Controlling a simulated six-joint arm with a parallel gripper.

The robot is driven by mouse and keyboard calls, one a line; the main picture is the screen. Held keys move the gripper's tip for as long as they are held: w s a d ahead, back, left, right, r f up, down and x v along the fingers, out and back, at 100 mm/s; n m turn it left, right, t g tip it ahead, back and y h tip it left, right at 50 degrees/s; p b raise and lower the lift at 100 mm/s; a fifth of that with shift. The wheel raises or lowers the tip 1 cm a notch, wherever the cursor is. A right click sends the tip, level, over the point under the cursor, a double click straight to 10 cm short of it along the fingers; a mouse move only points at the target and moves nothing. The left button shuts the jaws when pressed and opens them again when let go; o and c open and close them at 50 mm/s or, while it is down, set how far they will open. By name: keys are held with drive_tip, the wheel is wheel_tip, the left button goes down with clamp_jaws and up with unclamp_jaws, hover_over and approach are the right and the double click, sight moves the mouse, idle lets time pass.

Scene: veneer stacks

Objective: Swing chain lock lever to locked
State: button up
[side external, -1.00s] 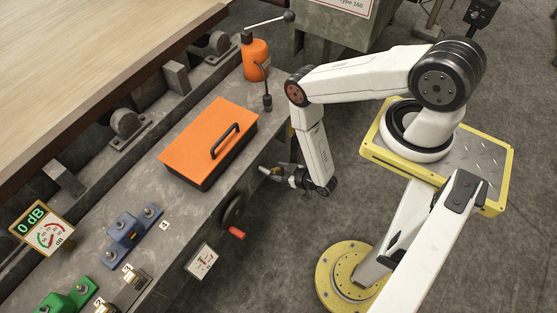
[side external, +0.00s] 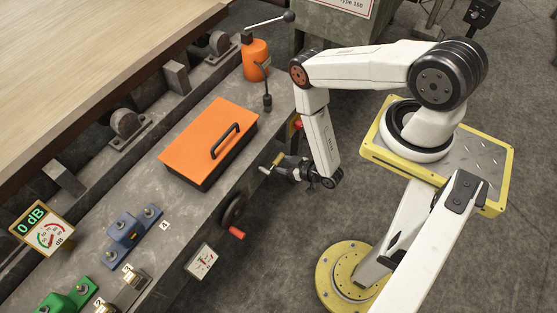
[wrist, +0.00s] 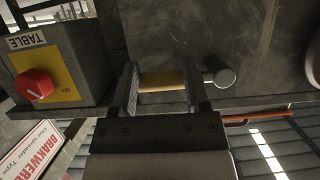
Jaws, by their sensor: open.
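In the side view my gripper (side external: 284,168) is low at the bench's right side, by the lever's pale end (side external: 264,170). The lever's pivot and any lock markings are not clear.
A red switch (wrist: 35,84) on a yellow plate marked TABLE is left of my gripper in the wrist view. An orange-lidded box (side external: 208,138), an orange bottle (side external: 256,60) and a handwheel (side external: 232,210) are near.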

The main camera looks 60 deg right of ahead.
drive_tip(key=v, duration=0.6)
drive_tip(key=shift+r, duration=0.3)
drive_tip(key=shift+w+d, duration=0.1)
drive_tip(key=shift+w, duration=0.05)
drive_tip(key=w+d+r+n+g+h, duration=0.1)
drive_tip(key=w+d+r+n+g, duration=0.3)
drive_tip(key=r, duration=0.4)
drive_tip(key=w+d+r+n+g+h, duration=0.1)
drive_tip(key=w+d+r+n+g, duration=0.1)
drive_tip(key=w+d+r+n, duration=0.45)
drive_tip(key=a+r+m+g+y, duration=0.1)
drive_tip(key=a+r+m, duration=0.25)
drive_tip(key=r, duration=0.35)
drive_tip(key=a+r+m+g, duration=0.2)
drive_tip(key=a+r, duration=0.3)
drive_tip(key=r, duration=0.2)
drive_tip(key=s+a+r+m+g, duration=0.1)
drive_tip(key=s+a+r+m, duration=0.1)
drive_tip(key=r, duration=0.3)
drive_tip(key=s+a+r+m+g+y, duration=0.1)
drive_tip(key=s+a+r+m, duration=0.2)
drive_tip(key=s+a+r, duration=0.1)
drive_tip(key=shift+s+r, duration=0.65)
drive_tip(key=shift+r, duration=0.2)
